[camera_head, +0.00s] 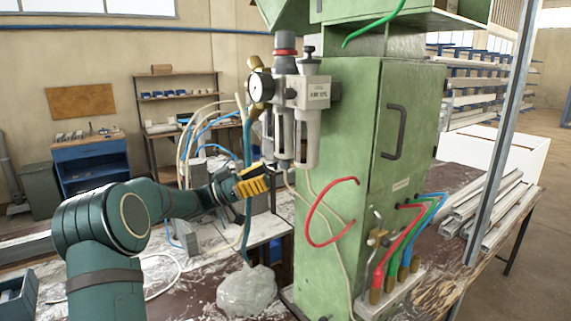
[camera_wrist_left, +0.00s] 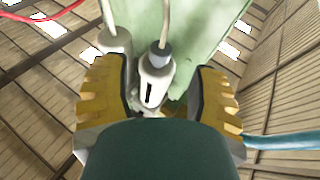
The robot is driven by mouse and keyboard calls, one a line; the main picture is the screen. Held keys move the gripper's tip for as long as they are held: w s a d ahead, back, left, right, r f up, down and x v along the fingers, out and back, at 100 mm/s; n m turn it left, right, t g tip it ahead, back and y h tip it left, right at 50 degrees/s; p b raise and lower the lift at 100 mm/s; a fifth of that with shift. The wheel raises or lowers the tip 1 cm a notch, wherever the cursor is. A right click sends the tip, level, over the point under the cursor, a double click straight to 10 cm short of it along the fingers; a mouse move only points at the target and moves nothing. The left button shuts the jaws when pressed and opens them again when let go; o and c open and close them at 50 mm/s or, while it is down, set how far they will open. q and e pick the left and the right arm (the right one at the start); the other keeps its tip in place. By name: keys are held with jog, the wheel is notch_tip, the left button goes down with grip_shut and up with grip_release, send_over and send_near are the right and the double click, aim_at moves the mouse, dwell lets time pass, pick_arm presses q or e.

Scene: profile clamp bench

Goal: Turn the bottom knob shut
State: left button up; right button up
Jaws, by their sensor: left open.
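An air unit (camera_head: 288,95) with a round gauge, a red-ringed top knob and two grey bowls is mounted on the green cabinet's left side. In the left wrist view, a bowl (camera_wrist_left: 155,85) is seen from below, with a grey bottom knob (camera_wrist_left: 159,56) and a pale hose running from it. A second bowl (camera_wrist_left: 115,42) is beside it. My left gripper (camera_head: 259,180) is open, its yellow-padded fingers just below the bowls. In its wrist view, the gripper (camera_wrist_left: 158,95) has a finger on either side of the knobbed bowl, with gaps visible. I cannot tell the knob's turn position. My right gripper is not in view.
The green cabinet (camera_head: 340,130) stands right of the gripper, with a red hose (camera_head: 313,220) looping from its front. Blue and pale hoses (camera_head: 215,125) hang behind the gripper. A grey lump (camera_head: 247,290) lies on the bench below. Metal profiles (camera_head: 490,205) lie at right.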

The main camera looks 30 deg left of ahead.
aim_at(285, 166)
pick_arm(q)
jog(key=x, duration=0.6)
jog(key=shift+p, duration=0.4)
grip_shut()
